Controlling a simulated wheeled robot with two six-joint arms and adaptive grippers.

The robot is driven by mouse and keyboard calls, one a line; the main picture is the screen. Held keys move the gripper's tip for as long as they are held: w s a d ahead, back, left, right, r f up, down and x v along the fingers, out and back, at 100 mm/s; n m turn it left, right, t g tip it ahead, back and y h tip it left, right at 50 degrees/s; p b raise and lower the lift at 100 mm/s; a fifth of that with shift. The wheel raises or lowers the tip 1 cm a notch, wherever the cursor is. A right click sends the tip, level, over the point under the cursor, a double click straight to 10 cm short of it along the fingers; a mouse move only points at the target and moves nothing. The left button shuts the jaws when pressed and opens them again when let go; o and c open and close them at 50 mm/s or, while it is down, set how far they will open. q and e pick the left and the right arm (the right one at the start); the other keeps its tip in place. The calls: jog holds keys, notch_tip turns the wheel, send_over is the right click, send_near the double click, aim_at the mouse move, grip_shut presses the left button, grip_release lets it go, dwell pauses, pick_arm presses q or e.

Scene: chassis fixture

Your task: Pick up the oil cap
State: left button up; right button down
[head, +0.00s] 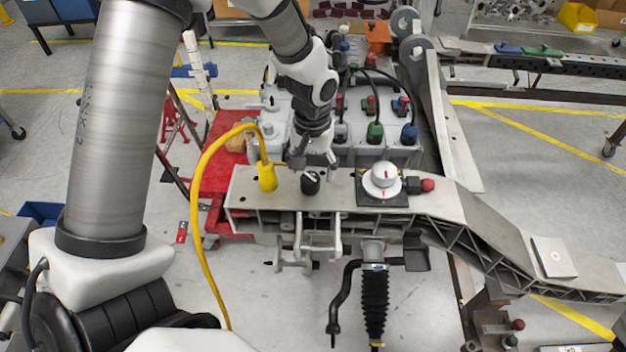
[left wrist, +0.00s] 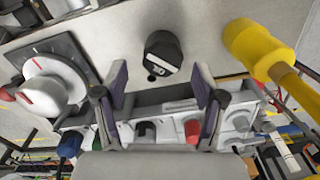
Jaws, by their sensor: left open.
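The oil cap (head: 310,182) is a small black cylinder standing on the grey beam of the chassis fixture. In the left wrist view the black cap (left wrist: 163,55) is in the upper middle, with a small white mark on it. My left gripper (head: 315,163) points down just behind and above the cap. In the left wrist view its two fingers (left wrist: 160,90) are spread apart, with nothing between them; the cap shows beyond the fingertips. The exact height gap cannot be told. My right gripper is in neither view.
A yellow plug (head: 267,176) with a yellow cable stands left of the cap. A white knob (head: 382,180) on a black plate stands to the right, beside a red-tipped fitting (head: 427,185). Behind are grey blocks with red, green and blue connectors (head: 375,132).

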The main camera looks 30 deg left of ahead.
aim_at(311, 175)
pick_arm(q)
notch_tip(311, 175, down, 3)
jog(key=shift+d+r, duration=0.1)
jog(key=shift+r, duration=0.05)
jog(key=shift+s+a+f, duration=0.15)
jog(key=shift+a+f, duration=0.1)
jog(key=shift+a, duration=0.1)
jog(key=shift+d+r, duration=0.1)
jog(key=shift+d, duration=0.15)
jog(key=c, duration=1)
jog(key=shift+a, duration=0.1)
